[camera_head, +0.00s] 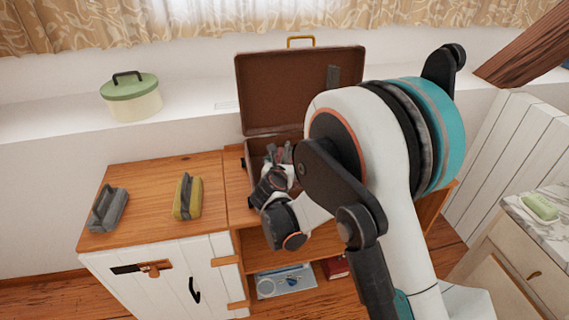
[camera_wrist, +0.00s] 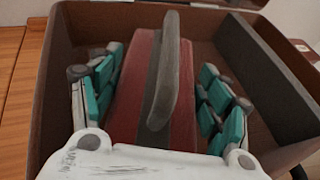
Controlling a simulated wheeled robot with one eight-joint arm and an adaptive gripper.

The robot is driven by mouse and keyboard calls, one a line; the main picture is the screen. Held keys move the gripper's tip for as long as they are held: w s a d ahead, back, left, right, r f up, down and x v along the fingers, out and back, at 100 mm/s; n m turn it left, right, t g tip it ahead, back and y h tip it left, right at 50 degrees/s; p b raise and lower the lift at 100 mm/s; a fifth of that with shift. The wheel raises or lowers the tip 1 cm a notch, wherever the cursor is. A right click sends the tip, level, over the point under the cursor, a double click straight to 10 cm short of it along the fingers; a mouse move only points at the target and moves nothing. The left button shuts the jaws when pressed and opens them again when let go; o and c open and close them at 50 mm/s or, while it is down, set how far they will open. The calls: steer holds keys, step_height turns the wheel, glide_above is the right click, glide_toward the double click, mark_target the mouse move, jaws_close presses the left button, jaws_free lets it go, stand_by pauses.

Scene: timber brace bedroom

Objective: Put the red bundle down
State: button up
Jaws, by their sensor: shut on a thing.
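The red bundle (camera_wrist: 134,95) has a dark grey strap and a grey handle, and it shows between the two teal-padded fingers of my gripper (camera_wrist: 160,100) in the wrist view. My gripper is shut on it. The bundle is within the walls of an open brown suitcase (camera_wrist: 48,90); whether it touches the suitcase floor is hidden. In the head view the suitcase (camera_head: 285,85) stands open on the wooden cabinet top, its lid raised at the back. My gripper (camera_head: 277,165) reaches into it, and my arm hides part of the suitcase and nearly all of the bundle.
A grey bundle (camera_head: 108,210) and a yellow bundle (camera_head: 187,197) lie on the cabinet top (camera_head: 150,195) left of the suitcase. A dark grey block (camera_wrist: 265,75) is at the suitcase's right side. A green-lidded pot (camera_head: 132,98) stands on the ledge behind.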

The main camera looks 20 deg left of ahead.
steer(key=o, duration=1.2)
steer(key=shift+r+p, duration=0.55)
steer(key=shift+p, duration=0.05)
steer(key=p+v, duration=0.3)
steer(key=v, duration=0.9)
steer(key=shift+r, duration=0.15)
